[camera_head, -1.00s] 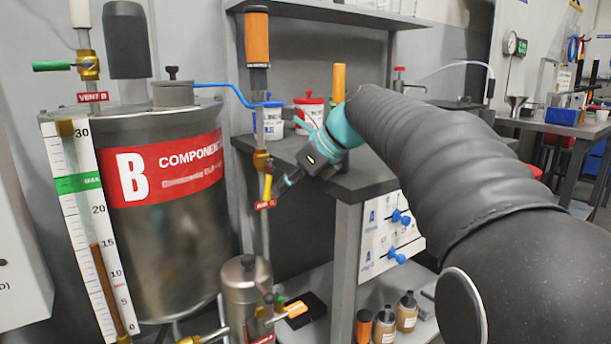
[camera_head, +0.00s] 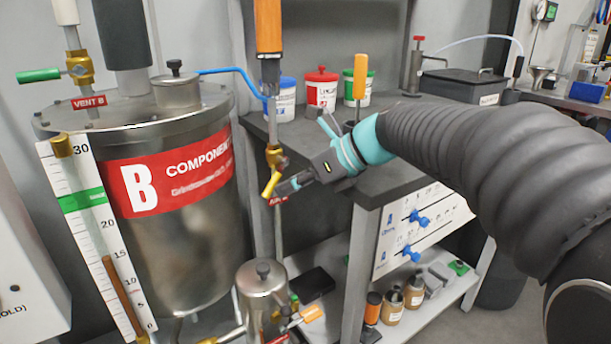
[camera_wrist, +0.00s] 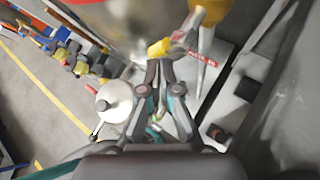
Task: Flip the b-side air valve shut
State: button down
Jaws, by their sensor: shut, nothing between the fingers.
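The B-side air valve is a brass valve (camera_head: 275,157) on a thin vertical pipe beside the B tank. Its yellow handle (camera_head: 270,184) hangs downward, tilted with its lower end to the left. A red label (camera_head: 278,200) below it is partly covered by my gripper. My gripper (camera_head: 282,189) is shut and empty, its tips right beside the handle from the right. In the wrist view the yellow handle (camera_wrist: 159,48) lies just beyond my fingertips (camera_wrist: 159,68). I cannot tell whether they touch it.
The steel B tank (camera_head: 180,240) stands left of the valve. A grey bench (camera_head: 395,180) with several tubs lies behind and right of my gripper. A small steel canister (camera_head: 262,290) with an orange-handled valve (camera_head: 305,315) stands below. The VENT B valve (camera_head: 80,68) has a green handle.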

jog(key=shift+s+a, duration=0.2)
jog(key=shift+a, duration=0.35)
jog(key=shift+s+a+r+g+y+p, duration=0.15)
jog(key=shift+r+g+y+p, duration=0.1)
jog(key=shift+g+y+p, duration=0.25)
dwell(1.4)
dwell(0.5)
jog(key=shift+w+d+r, duration=0.45)
jog(key=shift+d, duration=0.15)
notch_tip(320, 180, up, 10)
jog(key=s+d+f+n+t+h, duration=0.1)
jog(key=s+d+f+n+h, duration=0.4)
jog(key=s+d+f+n, duration=0.3)
jog(key=s+d+f+n+t+h, duration=0.2)
jog(key=s+d+f+n+h, duration=0.4)
jog(key=s+f+n, duration=0.8)
jog(key=d+f+n, duration=0.1)
jog(key=d+n, duration=0.1)
jog(key=d, duration=0.1)
jog(key=shift+f+t+h, duration=0.3)
jog(key=shift+f, duration=0.05)
